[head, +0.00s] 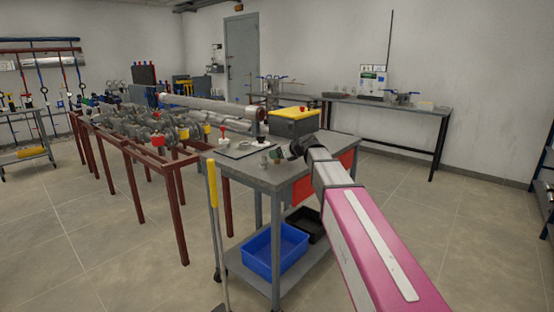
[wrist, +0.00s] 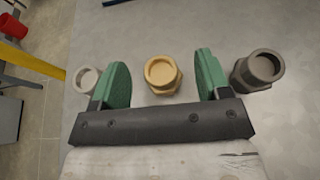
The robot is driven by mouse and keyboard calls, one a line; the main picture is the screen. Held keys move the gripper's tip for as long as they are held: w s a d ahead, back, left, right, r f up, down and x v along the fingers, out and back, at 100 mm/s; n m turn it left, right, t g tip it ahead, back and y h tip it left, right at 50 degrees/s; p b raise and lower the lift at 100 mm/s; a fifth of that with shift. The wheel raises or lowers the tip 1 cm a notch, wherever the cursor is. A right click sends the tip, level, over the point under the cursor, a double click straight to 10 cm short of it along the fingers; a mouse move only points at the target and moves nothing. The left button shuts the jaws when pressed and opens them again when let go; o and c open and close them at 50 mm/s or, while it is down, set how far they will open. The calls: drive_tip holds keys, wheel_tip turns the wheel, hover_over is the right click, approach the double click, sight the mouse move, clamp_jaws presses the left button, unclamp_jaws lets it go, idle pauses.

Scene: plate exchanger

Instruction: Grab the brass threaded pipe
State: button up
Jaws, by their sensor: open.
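The brass threaded pipe (wrist: 162,74) stands on the grey tabletop in the wrist view, its round open end facing the camera. My gripper (wrist: 160,78) is open, with one green finger on each side of the pipe and a visible gap to both. In the head view my gripper (head: 276,155) is over the near part of the grey worktable (head: 250,175). The brass pipe cannot be told apart there.
A pale metal fitting (wrist: 86,80) stands just outside the left finger. A dark grey fitting (wrist: 257,69) stands just outside the right finger.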

drive_tip(key=x, duration=0.3)
drive_tip(key=shift+w+a+f, duration=0.1)
drive_tip(key=shift+w+f, duration=0.05)
drive_tip(key=c, duration=1.1)
drive_tip(key=shift+o, duration=0.2)
